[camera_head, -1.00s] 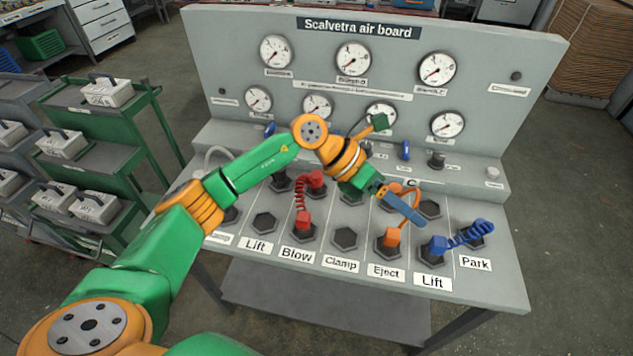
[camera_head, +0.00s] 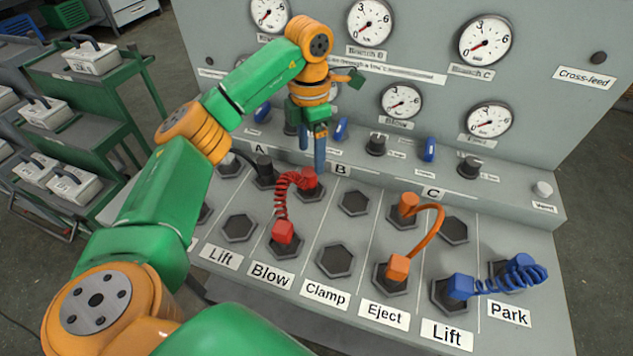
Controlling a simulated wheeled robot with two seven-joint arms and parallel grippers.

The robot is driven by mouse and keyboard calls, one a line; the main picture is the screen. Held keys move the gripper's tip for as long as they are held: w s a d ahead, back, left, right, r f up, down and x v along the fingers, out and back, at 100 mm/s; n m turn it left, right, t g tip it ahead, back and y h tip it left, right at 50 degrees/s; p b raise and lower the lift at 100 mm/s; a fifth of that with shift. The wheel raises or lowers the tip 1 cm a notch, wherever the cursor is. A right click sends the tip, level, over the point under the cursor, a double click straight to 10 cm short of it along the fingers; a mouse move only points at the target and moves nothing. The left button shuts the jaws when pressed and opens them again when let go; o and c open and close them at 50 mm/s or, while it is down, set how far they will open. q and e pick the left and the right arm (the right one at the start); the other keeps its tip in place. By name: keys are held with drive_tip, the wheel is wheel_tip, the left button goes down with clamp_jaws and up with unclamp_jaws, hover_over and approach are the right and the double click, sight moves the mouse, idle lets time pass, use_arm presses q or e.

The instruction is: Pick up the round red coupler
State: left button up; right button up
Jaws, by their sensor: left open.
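A red coiled hose (camera_head: 281,197) joins two red couplers on the grey board's sloped panel. The far red coupler (camera_head: 310,179) sits in a dark socket below the letter B; it looks rounder than the near one. My left gripper (camera_head: 313,150) points down with blue fingers, open and empty, just above and behind the far red coupler as seen here. I cannot tell whether the fingertips touch it. My right gripper is not in view.
An orange hose (camera_head: 431,232) and a blue coiled hose (camera_head: 497,282) link sockets to the right. Empty hexagonal sockets, such as the Clamp one (camera_head: 335,259), lie between. The upright gauge panel (camera_head: 430,62) stands behind. Green carts (camera_head: 90,80) stand left.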

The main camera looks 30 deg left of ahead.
sight(309, 171)
use_arm(q)
drive_tip(key=f, duration=0.2)
drive_tip(key=f+p, duration=0.1)
drive_tip(key=f, duration=0.3)
drive_tip(key=shift+s+a+f, duration=0.1)
drive_tip(key=shift+s+f, duration=0.15)
drive_tip(key=shift+f, duration=0.15)
clamp_jaws()
